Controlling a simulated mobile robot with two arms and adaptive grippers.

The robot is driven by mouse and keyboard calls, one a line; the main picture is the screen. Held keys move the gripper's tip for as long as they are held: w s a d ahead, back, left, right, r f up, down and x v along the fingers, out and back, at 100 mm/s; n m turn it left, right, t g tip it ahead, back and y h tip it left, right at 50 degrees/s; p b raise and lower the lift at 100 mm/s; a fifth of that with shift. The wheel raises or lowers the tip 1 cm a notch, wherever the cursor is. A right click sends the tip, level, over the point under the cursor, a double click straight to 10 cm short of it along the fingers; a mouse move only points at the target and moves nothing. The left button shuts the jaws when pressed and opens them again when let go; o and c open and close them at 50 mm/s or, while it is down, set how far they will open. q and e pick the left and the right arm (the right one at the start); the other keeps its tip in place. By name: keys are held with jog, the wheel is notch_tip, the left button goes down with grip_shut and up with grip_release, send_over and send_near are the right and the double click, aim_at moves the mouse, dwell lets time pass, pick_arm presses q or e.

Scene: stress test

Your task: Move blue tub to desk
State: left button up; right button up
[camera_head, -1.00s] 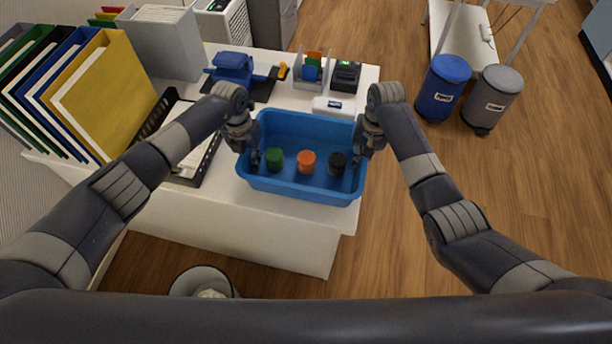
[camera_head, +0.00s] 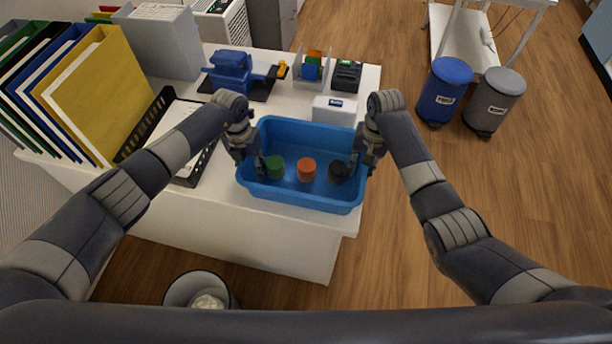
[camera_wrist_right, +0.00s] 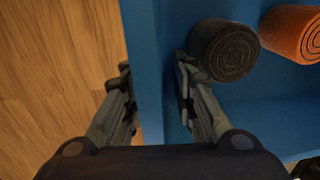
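The blue tub (camera_head: 300,199) is on the white table near its front edge in the head view; I cannot tell if its base touches the tabletop. It holds a green roll (camera_head: 274,168), an orange roll (camera_head: 306,169) and a black roll (camera_head: 338,171). My left gripper (camera_head: 256,165) is at the tub's left wall, with a finger inside. My right gripper (camera_head: 361,163) is at the right wall. In the right wrist view, the right gripper (camera_wrist_right: 155,85) has one finger on each side of the tub's wall (camera_wrist_right: 145,60), close against it. The black roll (camera_wrist_right: 222,50) is beside the inner finger.
The white table (camera_head: 270,235) also holds binders (camera_head: 95,95), a black mesh tray (camera_head: 205,160), a white box (camera_head: 334,109), a blue device (camera_head: 231,70) and a small organizer (camera_head: 311,68). Blue (camera_head: 443,90) and grey (camera_head: 492,103) bins stand right on open floor. A wastebasket (camera_head: 200,290) stands in front.

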jog(key=shift+r, duration=0.1)
pick_arm(q)
notch_tip(320, 180, up, 12)
jog(key=shift+a, duration=0.45)
pick_arm(e)
notch_tip(320, 180, up, 12)
jog(key=d, duration=0.1)
pick_arm(q)
jog(key=shift+w, duration=0.1)
pick_arm(e)
jog(key=shift+s, duration=0.1)
dwell(0.5)
